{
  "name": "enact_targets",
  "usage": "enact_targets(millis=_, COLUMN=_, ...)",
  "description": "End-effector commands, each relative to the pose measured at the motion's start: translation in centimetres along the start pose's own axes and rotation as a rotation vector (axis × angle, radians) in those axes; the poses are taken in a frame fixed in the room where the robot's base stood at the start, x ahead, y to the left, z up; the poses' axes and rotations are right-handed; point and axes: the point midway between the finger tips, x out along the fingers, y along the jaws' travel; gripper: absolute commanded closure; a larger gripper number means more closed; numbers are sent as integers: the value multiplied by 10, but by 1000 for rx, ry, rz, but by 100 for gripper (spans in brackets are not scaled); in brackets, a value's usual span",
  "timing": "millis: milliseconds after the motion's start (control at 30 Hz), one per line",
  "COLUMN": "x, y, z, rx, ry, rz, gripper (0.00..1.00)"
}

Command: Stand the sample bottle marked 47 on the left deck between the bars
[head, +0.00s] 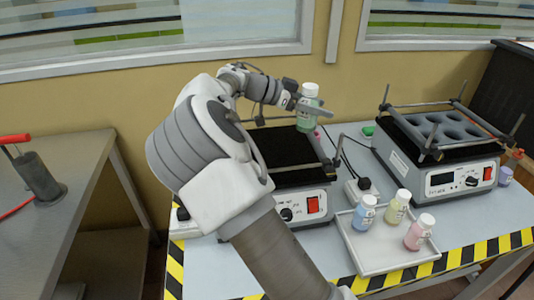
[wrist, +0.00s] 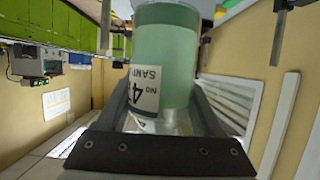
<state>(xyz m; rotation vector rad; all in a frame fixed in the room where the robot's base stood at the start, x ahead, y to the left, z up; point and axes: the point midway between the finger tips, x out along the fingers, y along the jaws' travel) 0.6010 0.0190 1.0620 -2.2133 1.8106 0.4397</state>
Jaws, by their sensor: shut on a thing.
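My gripper (head: 318,108) is shut on a green sample bottle (head: 306,121) with a white cap, which also shows in the wrist view (wrist: 168,60). In the head view the bottle is upright, over the back right part of the left deck (head: 282,152). I cannot tell its exact height above the deck. The left deck is a flat black top on a shaker, with a bar (head: 326,150) along its right side. My arm hides its left part.
A tray (head: 378,262) at the front holds a blue bottle (head: 364,213), a yellow bottle (head: 397,207) and a pink bottle (head: 419,232). A second shaker (head: 462,178) with round wells and bars stands right. A purple bottle (head: 505,176) stands beyond it.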

Motion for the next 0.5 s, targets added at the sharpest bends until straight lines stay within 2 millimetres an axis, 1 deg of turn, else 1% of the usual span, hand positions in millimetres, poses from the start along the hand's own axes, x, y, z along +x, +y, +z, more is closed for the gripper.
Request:
enact_targets(millis=167, x=-22, y=-16, z=32, rx=-3, ry=3, rz=-5, gripper=100)
enact_targets(millis=300, x=-41, y=-29, z=62, rx=-3, ry=2, rz=-4, gripper=100)
enact_targets(millis=433, x=-55, y=-39, z=83, rx=-1, ry=1, rz=-2, gripper=100)
enact_targets(millis=500, x=-61, y=-43, z=90, rx=0, ry=1, rz=-3, gripper=100)
